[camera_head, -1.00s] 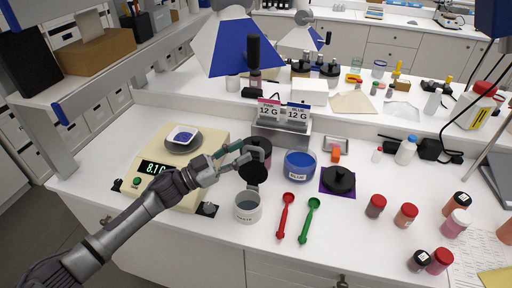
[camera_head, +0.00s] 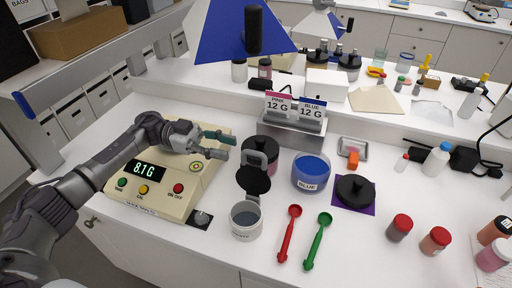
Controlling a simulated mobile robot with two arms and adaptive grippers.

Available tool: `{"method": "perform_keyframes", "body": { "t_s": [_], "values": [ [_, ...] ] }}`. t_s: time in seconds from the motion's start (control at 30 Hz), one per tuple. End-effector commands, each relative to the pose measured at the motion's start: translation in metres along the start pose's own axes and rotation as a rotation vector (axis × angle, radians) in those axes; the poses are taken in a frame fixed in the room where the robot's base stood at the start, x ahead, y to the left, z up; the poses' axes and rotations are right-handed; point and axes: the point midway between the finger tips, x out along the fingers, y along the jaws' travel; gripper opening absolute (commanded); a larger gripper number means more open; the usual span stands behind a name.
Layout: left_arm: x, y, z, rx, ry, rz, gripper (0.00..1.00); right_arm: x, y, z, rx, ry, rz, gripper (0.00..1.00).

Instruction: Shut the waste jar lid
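The waste jar (camera_head: 245,222) is a small white, labelled jar near the front edge of the bench, with grey contents visible through its open mouth. Its black lid (camera_head: 253,181) stands raised at the jar's back rim, with a grey loop (camera_head: 256,157) at its top. My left gripper (camera_head: 226,146) is left of and above the lid, apart from it, over the right side of the scale. Its fingers are spread with nothing between them. My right gripper is not in view.
The cream scale (camera_head: 152,188) reads 8.1 G. A blue jar (camera_head: 311,173) and a black lid on a purple mat (camera_head: 370,205) stand to the right. Red (camera_head: 288,236) and green (camera_head: 317,243) spoons lie right of the waste jar. A dark jar stands behind the raised lid.

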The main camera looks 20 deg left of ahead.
Motion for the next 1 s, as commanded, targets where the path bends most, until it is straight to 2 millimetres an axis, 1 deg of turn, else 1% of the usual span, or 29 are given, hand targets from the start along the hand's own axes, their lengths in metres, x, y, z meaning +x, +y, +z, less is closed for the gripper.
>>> {"method": "perform_keyframes", "body": {
  "t_s": [0.03,0.13,0.2,0.3,0.4,0.57,0.83,1.0],
  "values": [
    [0.013,0.0,-0.005,-0.001,0.003,0.003,0.39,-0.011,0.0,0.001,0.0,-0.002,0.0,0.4],
    [0.034,0.0,-0.005,0.0,0.003,0.003,0.39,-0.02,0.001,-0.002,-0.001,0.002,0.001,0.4],
    [0.048,0.0,-0.005,0.0,0.004,0.002,0.39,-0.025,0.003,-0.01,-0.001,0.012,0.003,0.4],
    [0.063,0.0,-0.003,-0.001,0.002,0.002,0.39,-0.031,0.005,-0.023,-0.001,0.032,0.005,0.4],
    [0.074,0.0,-0.002,0.0,0.003,0.0,0.39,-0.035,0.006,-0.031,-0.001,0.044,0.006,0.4],
    [0.083,0.0,-0.001,0.002,0.0,-0.001,0.39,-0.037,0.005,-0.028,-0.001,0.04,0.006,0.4],
    [0.084,0.0,0.0,0.002,0.0,-0.002,0.39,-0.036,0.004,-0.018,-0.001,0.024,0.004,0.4],
    [0.083,0.0,0.0,0.001,0.001,-0.002,0.11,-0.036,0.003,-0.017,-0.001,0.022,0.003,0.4]
  ]
}}
